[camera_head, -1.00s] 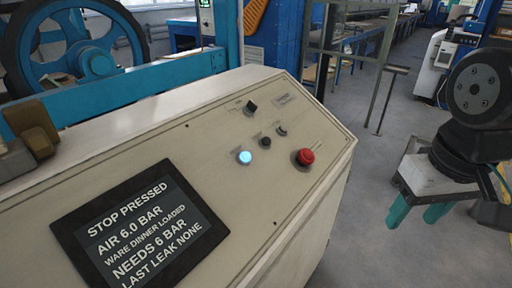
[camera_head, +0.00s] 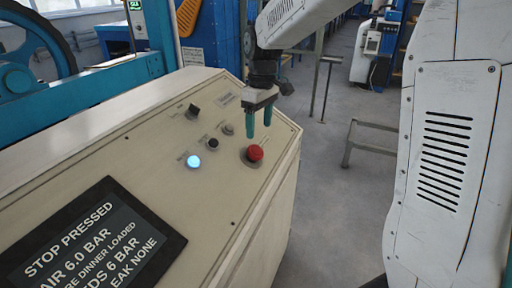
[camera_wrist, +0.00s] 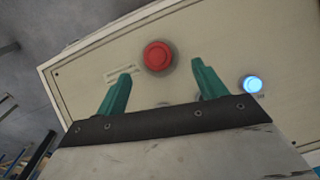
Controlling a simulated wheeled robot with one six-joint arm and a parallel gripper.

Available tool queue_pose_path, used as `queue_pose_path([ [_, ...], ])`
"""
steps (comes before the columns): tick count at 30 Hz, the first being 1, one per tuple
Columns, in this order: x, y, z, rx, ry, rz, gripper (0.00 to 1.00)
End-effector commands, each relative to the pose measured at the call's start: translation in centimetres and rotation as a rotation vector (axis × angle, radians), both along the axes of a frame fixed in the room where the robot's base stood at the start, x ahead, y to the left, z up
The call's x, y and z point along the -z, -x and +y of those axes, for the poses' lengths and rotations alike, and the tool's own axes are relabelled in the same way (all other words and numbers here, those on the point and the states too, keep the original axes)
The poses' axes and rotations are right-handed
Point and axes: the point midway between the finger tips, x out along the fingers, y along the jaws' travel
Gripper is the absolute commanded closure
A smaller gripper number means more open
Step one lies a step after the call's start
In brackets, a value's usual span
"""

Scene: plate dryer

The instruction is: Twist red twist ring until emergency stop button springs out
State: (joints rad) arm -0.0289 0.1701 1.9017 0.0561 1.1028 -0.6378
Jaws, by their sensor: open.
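The red emergency stop button with its red ring (camera_head: 254,153) sits on the right part of the beige control panel (camera_head: 130,165). It also shows in the wrist view (camera_wrist: 158,56), ahead of and between my fingertips. My gripper (camera_head: 259,137) has two teal fingers, spread apart and empty. It hangs just above and behind the button in the head view, seemingly not touching it. In the wrist view the gripper (camera_wrist: 160,75) points at the panel. The display (camera_head: 85,245) reads "STOP PRESSED".
A lit blue-white button (camera_head: 194,161), a small black button (camera_head: 212,144) and a black switch (camera_head: 192,111) are on the same panel. A blue machine frame (camera_head: 90,85) stands behind. Open grey floor (camera_head: 335,215) lies right of the console.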

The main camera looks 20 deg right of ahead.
Motion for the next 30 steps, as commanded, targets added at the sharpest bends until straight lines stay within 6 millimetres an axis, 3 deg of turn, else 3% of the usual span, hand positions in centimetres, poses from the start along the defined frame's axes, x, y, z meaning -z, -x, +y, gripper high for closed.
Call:
queue_pose_path([
  [5, 1.5, -1.5, 0.2, -0.032, -0.004, 0.007, 0.29],
  [18, 7.7, -1.3, 0.5, -0.032, -0.003, 0.009, 0.29],
  [30, 8.9, -1.2, 0.6, -0.032, -0.004, 0.005, 0.29],
])
